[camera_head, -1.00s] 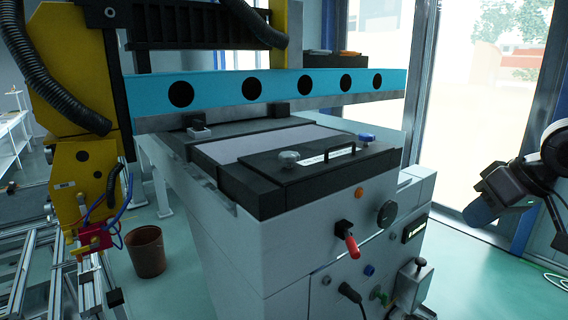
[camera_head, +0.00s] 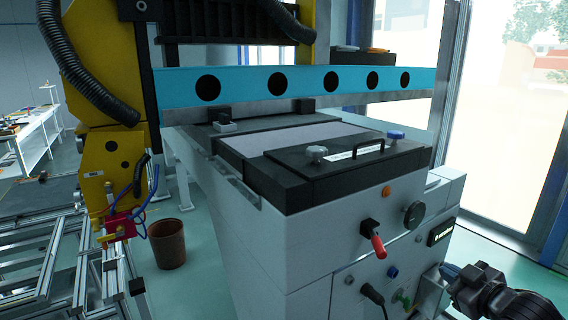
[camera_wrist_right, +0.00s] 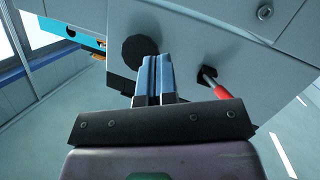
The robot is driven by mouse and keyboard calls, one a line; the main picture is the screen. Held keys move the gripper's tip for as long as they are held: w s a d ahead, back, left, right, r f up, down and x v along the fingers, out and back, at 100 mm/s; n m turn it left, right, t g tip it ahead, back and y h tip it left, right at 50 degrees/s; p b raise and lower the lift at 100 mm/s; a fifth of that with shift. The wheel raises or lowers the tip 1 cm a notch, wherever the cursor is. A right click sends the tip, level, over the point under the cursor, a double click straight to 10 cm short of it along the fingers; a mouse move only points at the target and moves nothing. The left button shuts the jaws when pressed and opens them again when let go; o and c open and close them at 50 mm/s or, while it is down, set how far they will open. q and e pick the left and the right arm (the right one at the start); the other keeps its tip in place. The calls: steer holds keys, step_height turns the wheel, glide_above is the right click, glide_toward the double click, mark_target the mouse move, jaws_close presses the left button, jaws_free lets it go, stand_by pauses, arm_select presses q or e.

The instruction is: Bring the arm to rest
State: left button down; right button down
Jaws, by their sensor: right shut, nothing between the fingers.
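My right gripper (camera_head: 447,270) is at the lower right of the head view, low beside the front of the grey panel fixture (camera_head: 330,235). In the right wrist view its two fingers (camera_wrist_right: 155,62) are together with nothing between them. Past them are the fixture's grey face (camera_wrist_right: 220,35), a round black knob (camera_wrist_right: 138,50) and a red-handled switch (camera_wrist_right: 218,91). The fingers overlap the knob in that picture; I cannot tell how far apart they are. The red handle (camera_head: 377,245) also shows on the fixture's front in the head view. My left gripper is not in view.
A blue beam (camera_head: 310,84) with round dark holes spans above the fixture. A yellow machine (camera_head: 100,165) and a brown bin (camera_head: 167,245) stand at left. Windows (camera_head: 520,120) are at right. Green floor (camera_head: 510,265) is open at the lower right.

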steer(key=s+a+f+m+g+h+b, duration=0.1)
steer(key=s+a+f+m+h, duration=0.1)
steer(key=s+f, duration=1)
steer(key=s+a+f+m+g+h, duration=0.2)
steer(key=s+a+f+m, duration=0.3)
steer(key=s+f, duration=0.7)
step_height(320, 180, down, 5)
steer(key=shift+r+b, duration=0.15)
steer(key=shift+b, duration=0.2)
steer(key=shift+a, duration=0.2)
